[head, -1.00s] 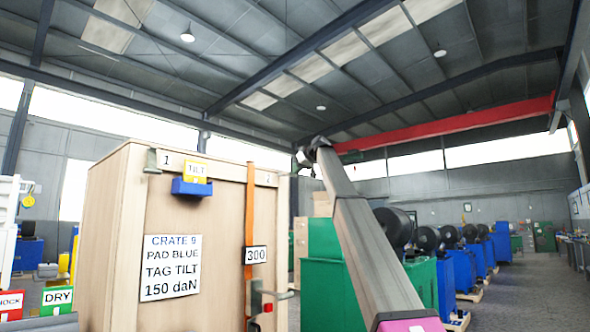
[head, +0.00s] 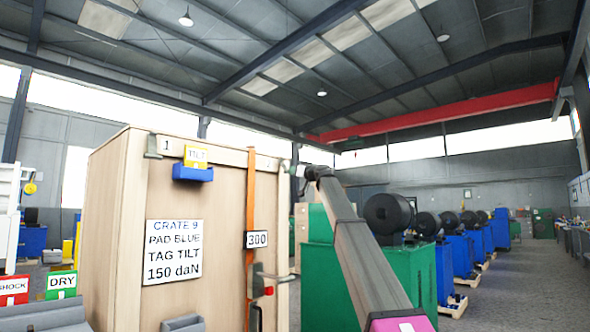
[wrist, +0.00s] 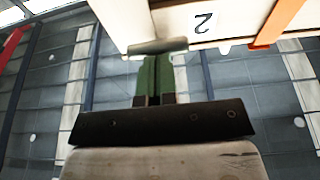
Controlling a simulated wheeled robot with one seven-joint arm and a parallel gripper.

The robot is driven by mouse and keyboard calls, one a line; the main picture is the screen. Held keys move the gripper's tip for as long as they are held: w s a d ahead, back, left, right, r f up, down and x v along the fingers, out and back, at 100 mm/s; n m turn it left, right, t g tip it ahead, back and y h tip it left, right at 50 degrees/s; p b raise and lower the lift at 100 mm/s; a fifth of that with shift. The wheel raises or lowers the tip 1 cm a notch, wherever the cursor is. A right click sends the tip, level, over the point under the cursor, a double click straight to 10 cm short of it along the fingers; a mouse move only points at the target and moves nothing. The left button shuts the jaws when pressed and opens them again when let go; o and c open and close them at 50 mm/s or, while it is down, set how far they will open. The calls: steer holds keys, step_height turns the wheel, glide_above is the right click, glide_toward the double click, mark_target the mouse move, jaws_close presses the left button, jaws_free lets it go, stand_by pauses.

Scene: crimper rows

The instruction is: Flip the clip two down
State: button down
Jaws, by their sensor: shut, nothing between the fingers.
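The wooden crate (head: 105,235) stands at the left in the head view, with clip one (head: 152,147) at its upper left and the number 2 at its upper right corner. In the wrist view, clip two (wrist: 157,46) is a pale metal bar at the crate's top edge, beside the upside-down number 2 (wrist: 203,22). My gripper (wrist: 154,60) has green fingers, shut together and empty, with the tips right at the bar. I cannot tell whether they touch it. In the head view, my gripper is small and partly hidden by my arm at the crate's upper right corner.
The crate front carries an orange strap (head: 251,190), a blue tray (head: 193,174) with a yellow TILT tag, and a metal handle (head: 272,277) low on the right. Green and blue machines (head: 420,275) stand to the right. An open aisle (head: 515,280) lies farther right.

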steer(key=shift+w+a+f, duration=0.4)
steer(key=shift+a+f, duration=0.15)
steer(key=shift+f, duration=0.15)
steer(key=shift+w+a+f, duration=0.4)
steer(key=shift+a+f, duration=0.1)
steer(key=shift+f, duration=0.2)
steer(key=f+v, duration=0.1)
steer(key=v, duration=1.2)
steer(key=shift+f, duration=0.35)
steer(key=shift+w+a, duration=0.15)
